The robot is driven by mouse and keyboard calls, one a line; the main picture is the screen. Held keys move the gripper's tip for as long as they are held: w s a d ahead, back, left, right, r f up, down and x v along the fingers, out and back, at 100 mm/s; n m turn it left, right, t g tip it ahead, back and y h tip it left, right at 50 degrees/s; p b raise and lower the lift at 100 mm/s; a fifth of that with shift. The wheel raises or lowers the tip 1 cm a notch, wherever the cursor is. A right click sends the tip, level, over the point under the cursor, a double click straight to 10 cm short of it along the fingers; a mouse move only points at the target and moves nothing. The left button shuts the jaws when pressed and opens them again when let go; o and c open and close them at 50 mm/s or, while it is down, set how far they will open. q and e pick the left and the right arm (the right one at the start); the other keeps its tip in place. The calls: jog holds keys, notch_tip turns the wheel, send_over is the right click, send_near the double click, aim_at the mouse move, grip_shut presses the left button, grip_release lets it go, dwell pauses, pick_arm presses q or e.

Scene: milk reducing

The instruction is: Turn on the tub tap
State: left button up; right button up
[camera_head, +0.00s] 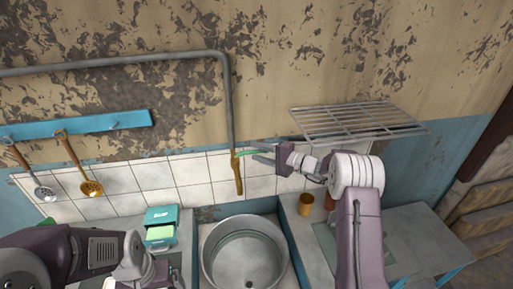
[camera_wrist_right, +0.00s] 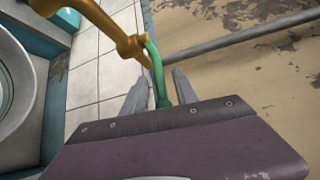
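The brass tap (camera_head: 238,178) is fixed to the wall pipe above the round metal tub (camera_head: 212,262). Its green handle (camera_head: 247,153) points right toward my right gripper (camera_head: 262,153). In the right wrist view, the brass tap (camera_wrist_right: 108,22) is at the top. The green handle (camera_wrist_right: 157,70) reaches down between the two grey fingers of my right gripper (camera_wrist_right: 158,88). The fingers are open, one on each side of the handle, and I see a gap beside it. My left arm shows at the lower left; its fingers are not visible.
A wire rack (camera_head: 358,121) sits on the wall above my right arm. The grey pipe (camera_head: 228,100) runs down to the tap. A brown cup (camera_head: 306,204) stands on the right counter, a teal box (camera_head: 161,217) on the left. Ladles (camera_head: 80,170) hang from a blue rail (camera_head: 90,124).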

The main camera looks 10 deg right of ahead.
jog(key=shift+w+a, duration=0.3)
jog(key=shift+a, duration=0.05)
grip_shut()
jog(key=shift+f, duration=0.1)
dwell(1.1)
